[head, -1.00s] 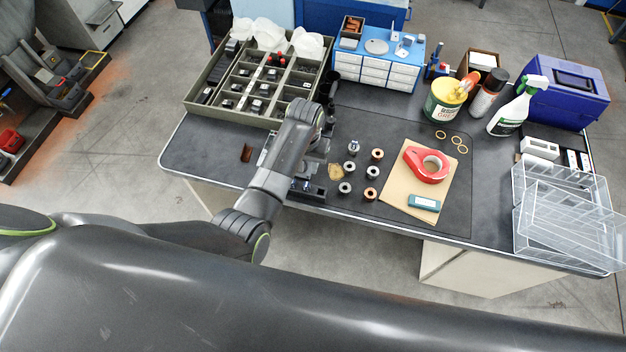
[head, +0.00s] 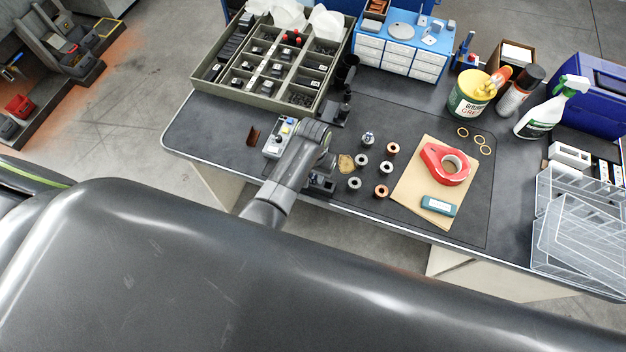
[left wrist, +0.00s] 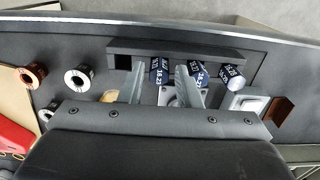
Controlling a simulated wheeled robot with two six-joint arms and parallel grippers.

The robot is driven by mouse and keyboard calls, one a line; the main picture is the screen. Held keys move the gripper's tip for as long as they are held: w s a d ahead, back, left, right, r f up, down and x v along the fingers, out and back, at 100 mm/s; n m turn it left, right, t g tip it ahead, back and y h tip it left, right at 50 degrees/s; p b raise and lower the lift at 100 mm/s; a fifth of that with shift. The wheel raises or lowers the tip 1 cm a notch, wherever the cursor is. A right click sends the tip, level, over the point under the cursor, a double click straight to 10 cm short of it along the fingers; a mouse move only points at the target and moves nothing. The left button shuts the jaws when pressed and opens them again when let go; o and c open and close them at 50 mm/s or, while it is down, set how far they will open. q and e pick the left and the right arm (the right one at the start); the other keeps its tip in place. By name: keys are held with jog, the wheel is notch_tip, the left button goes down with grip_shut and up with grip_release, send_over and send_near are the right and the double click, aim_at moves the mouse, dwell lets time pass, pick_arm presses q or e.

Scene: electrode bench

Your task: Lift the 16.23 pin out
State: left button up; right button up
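In the left wrist view, a dark rack (left wrist: 185,49) holds several pins with dark blue labelled caps. The 16.23 pin (left wrist: 161,72) is in the middle; its label is turned and small, but seems to read 16.23. My left gripper (left wrist: 160,78) is open, with one finger on each side of this pin and gaps showing. Two other labelled pins, one upright (left wrist: 201,74) and one tilted (left wrist: 232,76), are right of the fingers. A square hole (left wrist: 123,62) at the rack's left end is empty. In the head view my left arm hides most of the rack (head: 321,185). My right gripper is not in view.
Several metal and copper rings (head: 360,168) stand just right of the rack. A compartment box (head: 205,84) stands at the back left. A small grey device (head: 273,146) and brown piece (head: 253,136) are left.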

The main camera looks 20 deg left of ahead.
aim_at(313, 177)
pick_arm(q)
jog(key=shift+s+f, duration=0.1)
jog(key=shift+f, duration=0.3)
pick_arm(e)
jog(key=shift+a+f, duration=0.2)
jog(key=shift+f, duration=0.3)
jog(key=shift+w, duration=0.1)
pick_arm(q)
grip_shut()
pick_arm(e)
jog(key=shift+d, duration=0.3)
pick_arm(q)
jog(key=shift+r, duration=0.1)
jog(key=shift+r, duration=0.1)
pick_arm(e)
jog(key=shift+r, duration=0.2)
